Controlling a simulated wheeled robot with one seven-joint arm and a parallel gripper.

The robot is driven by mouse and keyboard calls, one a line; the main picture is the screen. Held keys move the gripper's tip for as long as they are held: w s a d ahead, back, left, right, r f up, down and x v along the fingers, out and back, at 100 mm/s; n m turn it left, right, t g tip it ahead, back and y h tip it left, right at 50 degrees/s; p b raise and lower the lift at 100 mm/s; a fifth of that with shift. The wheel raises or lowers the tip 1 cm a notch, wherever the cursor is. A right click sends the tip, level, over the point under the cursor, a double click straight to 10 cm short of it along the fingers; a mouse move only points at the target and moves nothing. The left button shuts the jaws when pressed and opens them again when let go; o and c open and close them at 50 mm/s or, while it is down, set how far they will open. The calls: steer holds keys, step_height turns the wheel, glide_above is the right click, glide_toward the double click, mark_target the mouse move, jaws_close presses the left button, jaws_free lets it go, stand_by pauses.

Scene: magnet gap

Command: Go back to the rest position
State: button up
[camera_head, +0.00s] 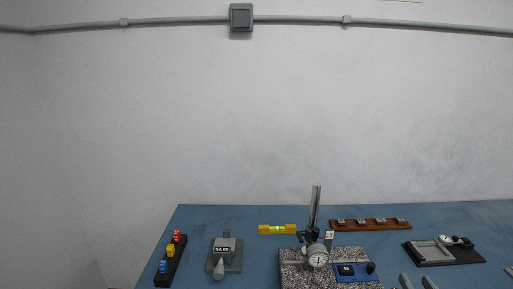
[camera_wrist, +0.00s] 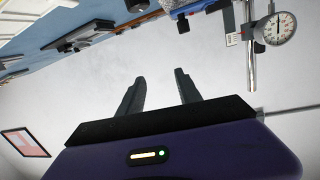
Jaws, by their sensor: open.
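My gripper (camera_wrist: 159,88) shows in the wrist view with its two dark fingers apart and nothing between them. Its fingertips also appear at the bottom edge of the head view (camera_head: 418,281), at the right front of the blue bench (camera_head: 262,265). The wrist view is tilted, with pale wall behind the fingers and the bench side at the upper left. The dial gauge (camera_head: 318,257) on its post stands on a speckled granite block (camera_head: 295,275) left of the fingers. The gauge also shows at the upper right of the wrist view (camera_wrist: 277,28).
A blue device (camera_head: 356,272) lies on the granite. A dark tray (camera_head: 462,257) with a grey frame is right of the gripper. A wooden rack (camera_head: 370,224), yellow level (camera_head: 277,229), digital gauge (camera_head: 224,251) and a black strip with coloured pieces (camera_head: 170,261) stand around.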

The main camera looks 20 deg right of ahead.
steer(key=s+a+f+n+y, duration=0.1)
steer(key=s+a+n+y, duration=0.1)
steer(key=s+a, duration=1.2)
steer(key=s+a+f+n+y, duration=0.1)
steer(key=s+a+n+y, duration=0.2)
steer(key=s+a, duration=1)
steer(key=shift+s+a+f+n+g+y, duration=0.35)
steer(key=shift+s+y, duration=0.55)
steer(key=shift+s, duration=0.15)
